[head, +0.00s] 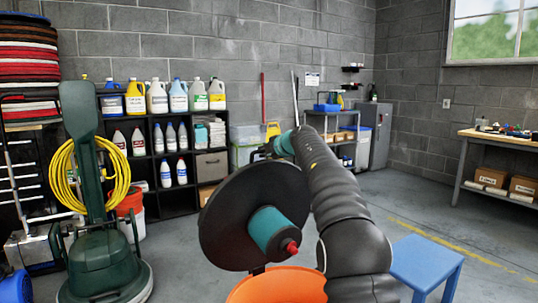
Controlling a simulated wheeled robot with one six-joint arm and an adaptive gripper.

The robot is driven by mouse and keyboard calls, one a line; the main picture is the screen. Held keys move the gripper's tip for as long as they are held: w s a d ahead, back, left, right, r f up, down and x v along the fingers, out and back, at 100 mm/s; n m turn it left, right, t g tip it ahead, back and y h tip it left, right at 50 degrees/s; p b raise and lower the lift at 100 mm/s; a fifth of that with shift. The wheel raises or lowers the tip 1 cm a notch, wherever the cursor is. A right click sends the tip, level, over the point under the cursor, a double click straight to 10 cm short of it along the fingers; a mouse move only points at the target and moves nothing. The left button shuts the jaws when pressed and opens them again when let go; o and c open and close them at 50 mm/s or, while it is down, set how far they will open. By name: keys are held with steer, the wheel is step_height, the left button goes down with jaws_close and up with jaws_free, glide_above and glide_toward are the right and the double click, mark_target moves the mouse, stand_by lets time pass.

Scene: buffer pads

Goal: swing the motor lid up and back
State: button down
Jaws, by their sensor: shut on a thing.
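The motor lid (228,222) is a large black disc, tilted steeply up above an orange tub (278,287) at the bottom middle. Its underside faces me. A teal cylinder (268,232) with a red tip (292,247) sticks out from it. My dark arm rises from the bottom right and passes along the lid's right side. My gripper (262,153) is at the lid's upper edge, small and partly hidden behind it. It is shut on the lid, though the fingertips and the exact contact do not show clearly.
A green floor machine (103,262) with a yellow cable (62,178) stands at the left. A black shelf (152,150) of bottles is behind. A blue stool (425,262) stands close at the right of my arm. The floor beyond the stool is clear up to the workbench (500,140).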

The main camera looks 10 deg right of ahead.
steer(key=shift+a, duration=0.2)
steer(key=c, duration=1.5)
jaws_free()
steer(key=shift+c, duration=0.2)
steer(key=o, duration=0.4)
steer(key=shift+a, duration=0.2)
steer(key=shift+c, duration=0.2)
steer(key=shift+d, duration=0.35)
steer(key=v, duration=1.2)
